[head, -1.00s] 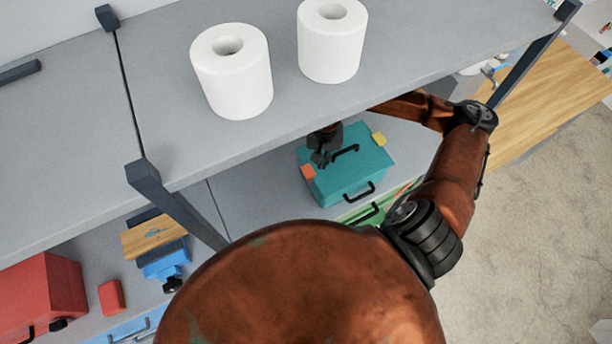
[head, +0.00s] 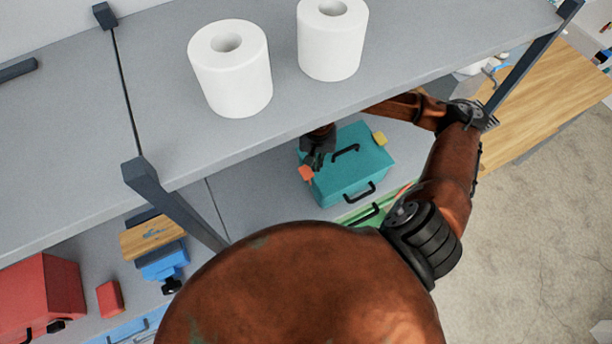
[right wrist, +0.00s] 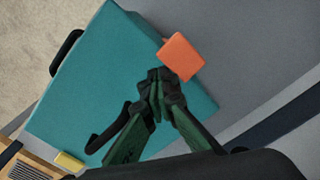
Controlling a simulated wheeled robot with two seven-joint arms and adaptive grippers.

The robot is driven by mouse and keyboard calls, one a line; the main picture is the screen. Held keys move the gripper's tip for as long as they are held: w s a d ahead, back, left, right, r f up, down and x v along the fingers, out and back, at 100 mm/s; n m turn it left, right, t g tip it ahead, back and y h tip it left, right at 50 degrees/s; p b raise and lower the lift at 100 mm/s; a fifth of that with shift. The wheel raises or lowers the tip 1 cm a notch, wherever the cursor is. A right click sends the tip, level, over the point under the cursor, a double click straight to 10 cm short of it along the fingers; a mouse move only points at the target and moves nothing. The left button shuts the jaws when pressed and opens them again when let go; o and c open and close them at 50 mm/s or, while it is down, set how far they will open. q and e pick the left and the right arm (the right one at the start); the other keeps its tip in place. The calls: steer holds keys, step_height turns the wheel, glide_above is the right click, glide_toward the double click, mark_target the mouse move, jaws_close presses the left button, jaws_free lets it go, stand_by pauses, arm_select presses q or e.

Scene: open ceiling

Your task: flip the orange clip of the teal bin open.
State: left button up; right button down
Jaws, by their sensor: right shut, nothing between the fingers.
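The teal bin (head: 350,170) sits on the shelf under the upper board, with a black handle on its lid and another on its front. Its orange clip (head: 306,173) is at the lid's left edge. In the right wrist view, the orange clip (right wrist: 183,56) sticks out past the edge of the teal bin (right wrist: 95,75). My right gripper (head: 314,165) is shut and empty beside the clip. In the right wrist view, its fingertips (right wrist: 165,76) are close against the clip's inner side; I cannot tell if they touch. My left gripper is out of view.
A yellow clip (head: 379,138) is on the bin's opposite side. The upper board (head: 180,120) with two paper rolls (head: 232,75) hangs over the bin's back. A green bin (head: 366,216) is in front. Bare shelf (head: 255,190) lies left of the bin.

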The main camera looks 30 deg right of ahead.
mark_target(306, 172)
steer(key=shift+w+a+b, duration=0.15)
steer(key=shift+a+b, duration=0.25)
steer(key=shift+a, duration=0.85)
steer(key=shift+a+f+b, duration=0.15)
steer(key=shift+a+b, duration=0.15)
steer(key=shift+a, duration=0.25)
stand_by(0.4)
steer(key=shift+d+r+p, duration=0.2)
steer(key=shift+r+p, duration=0.15)
steer(key=shift+r, duration=0.85)
steer(key=shift+d+r+p, duration=0.2)
steer(key=shift+r+p, duration=0.1)
steer(key=shift+r, duration=0.85)
steer(key=shift+d+r+p, duration=0.2)
steer(key=shift+r+p, duration=0.15)
steer(key=shift+r, duration=0.85)
